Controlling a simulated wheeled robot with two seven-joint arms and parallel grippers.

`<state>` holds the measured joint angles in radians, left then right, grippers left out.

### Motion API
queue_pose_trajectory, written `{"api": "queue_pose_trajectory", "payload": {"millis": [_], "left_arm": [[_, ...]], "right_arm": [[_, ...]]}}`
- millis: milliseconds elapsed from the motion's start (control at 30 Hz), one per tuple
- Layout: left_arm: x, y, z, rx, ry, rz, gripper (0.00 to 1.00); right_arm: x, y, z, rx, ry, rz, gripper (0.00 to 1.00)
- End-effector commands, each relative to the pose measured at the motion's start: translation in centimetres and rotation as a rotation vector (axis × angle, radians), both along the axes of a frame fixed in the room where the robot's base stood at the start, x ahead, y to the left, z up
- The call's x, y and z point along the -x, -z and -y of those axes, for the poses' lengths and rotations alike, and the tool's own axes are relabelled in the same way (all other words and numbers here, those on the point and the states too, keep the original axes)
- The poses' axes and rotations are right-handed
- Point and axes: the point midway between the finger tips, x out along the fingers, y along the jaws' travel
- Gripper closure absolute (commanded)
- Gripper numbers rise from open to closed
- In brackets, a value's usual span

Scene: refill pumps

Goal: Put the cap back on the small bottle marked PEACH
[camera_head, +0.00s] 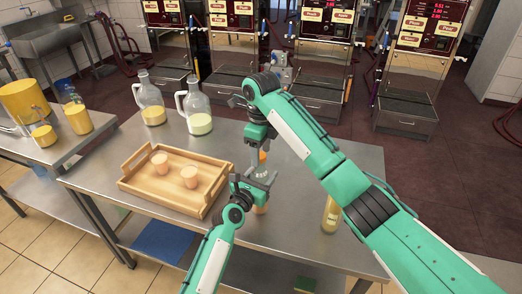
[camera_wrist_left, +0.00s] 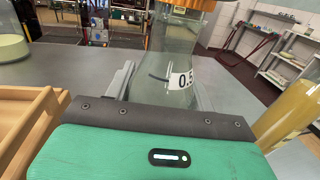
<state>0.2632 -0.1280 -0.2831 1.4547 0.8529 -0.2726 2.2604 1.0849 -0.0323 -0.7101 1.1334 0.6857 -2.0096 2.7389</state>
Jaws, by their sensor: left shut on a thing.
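A clear glass bottle (camera_wrist_left: 165,65) with a "0.5" label stands between the fingers of my left gripper (camera_head: 254,187), which is shut on it. In the head view the bottle (camera_head: 261,172) shows just above the gripper, and its peach-coloured lower part shows below. No PEACH marking is readable. An orange cap (camera_head: 262,157) is at the bottle's mouth, directly under my right gripper (camera_head: 260,146); it also shows at the top edge of the left wrist view (camera_wrist_left: 192,4). Whether the cap is seated, and whether the right fingers grip it, is too small to tell.
A wooden tray (camera_head: 150,192) with two peach-coloured cups stands left of the grippers. Two glass jugs (camera_head: 198,112) stand behind it. A bottle with yellow contents (camera_head: 331,215) stands at the right, close to my right arm. Dispensing machines line the back.

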Motion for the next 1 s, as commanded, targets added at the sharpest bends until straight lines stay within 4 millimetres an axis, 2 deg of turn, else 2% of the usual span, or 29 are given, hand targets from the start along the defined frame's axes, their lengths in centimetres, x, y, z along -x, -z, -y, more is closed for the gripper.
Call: {"api": "queue_pose_trajectory", "payload": {"millis": [133,400,500,867,1000], "left_arm": [[0.0,0.2,0.0,-0.001,0.001,-0.003,1.0],[0.0,0.2,0.0,-0.001,0.001,-0.003,1.0],[0.0,0.2,0.0,-0.001,0.001,-0.003,1.0],[0.0,0.1,0.0,0.0,0.001,-0.002,1.0],[0.0,0.1,0.0,0.0,0.001,-0.002,1.0]], "right_arm": [[0.0,-0.3,0.0,0.0,-0.001,0.001,0.44],[-0.1,-3.7,0.0,0.002,-0.002,0.002,0.44],[0.0,-4.4,0.0,0.001,-0.002,0.0,0.44],[0.0,-4.5,0.0,0.0,-0.009,-0.001,0.44],[0.0,-4.6,-0.1,0.0,-0.089,0.002,0.44]]}}
